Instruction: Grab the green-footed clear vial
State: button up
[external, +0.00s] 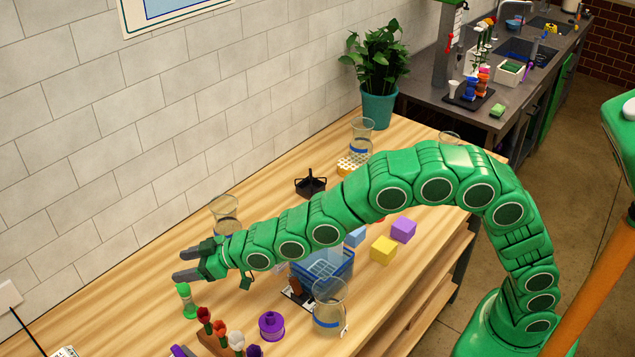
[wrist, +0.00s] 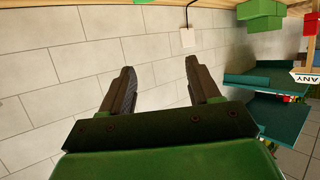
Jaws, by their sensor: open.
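A small vial (external: 187,301) with a green foot and a green upper end stands on the wooden table at the lower left of the external view. My gripper (external: 180,265) is above the table, just above and behind the vial in that picture. Its fingers point left toward the wall. In the wrist view the two fingers of my gripper (wrist: 160,70) are spread with nothing between them. I cannot make out the vial in the wrist view.
A rack with red and white flowers (external: 218,338) and a purple spool-like piece (external: 271,326) are right of the vial. Glass beakers stand behind my gripper (external: 226,208) and near the front edge (external: 330,310). A blue basket (external: 335,270) lies under my arm.

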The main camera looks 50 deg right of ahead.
send_over(188, 306)
jog(key=s+d, duration=0.3)
notch_tip(188, 306, down, 12)
jog(key=shift+r, duration=0.2)
jog(key=shift+x, duration=2.4)
jog(key=shift+f, duration=0.1)
grip_shut()
